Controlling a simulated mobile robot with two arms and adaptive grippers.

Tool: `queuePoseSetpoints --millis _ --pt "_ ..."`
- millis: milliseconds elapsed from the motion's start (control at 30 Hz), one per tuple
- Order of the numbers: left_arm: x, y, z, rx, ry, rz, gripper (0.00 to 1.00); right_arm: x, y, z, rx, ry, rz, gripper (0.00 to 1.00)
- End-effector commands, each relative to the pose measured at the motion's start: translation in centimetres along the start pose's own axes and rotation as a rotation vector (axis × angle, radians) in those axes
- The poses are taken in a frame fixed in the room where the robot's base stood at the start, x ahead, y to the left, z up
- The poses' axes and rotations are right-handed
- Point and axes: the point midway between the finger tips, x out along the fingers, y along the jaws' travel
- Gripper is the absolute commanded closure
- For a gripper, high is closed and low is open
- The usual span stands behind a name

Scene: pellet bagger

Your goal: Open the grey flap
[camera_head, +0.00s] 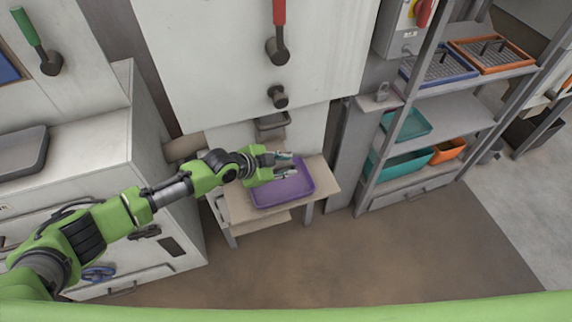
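The grey flap (272,121) looks to be the small grey piece low on the front of the pale machine, below a dark knob (278,97). It appears closed, though its edges are too small to tell for certain. My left gripper (293,164) is in front of and below it, over a purple tray (284,198). Its two fingers are apart with nothing seen between them, and they do not appear to touch the flap. My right gripper is not in view.
The purple tray lies on a small pale table (236,211) under the flap. A red-handled lever (279,25) is above the knob. A shelf rack (455,104) with trays and teal and orange bins stands at the right. The brown floor in front is clear.

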Motion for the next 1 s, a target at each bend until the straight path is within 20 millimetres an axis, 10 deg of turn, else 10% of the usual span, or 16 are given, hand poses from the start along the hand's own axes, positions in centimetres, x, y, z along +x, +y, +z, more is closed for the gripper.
queuePoseSetpoints --millis 333,1000 --pt "-1.5 0.0 0.1 0.0 0.0 0.001 0.75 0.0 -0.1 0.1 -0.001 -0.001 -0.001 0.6" --pt "-11.8 0.0 0.0 0.001 0.0 0.0 0.75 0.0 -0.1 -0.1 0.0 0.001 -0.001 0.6"
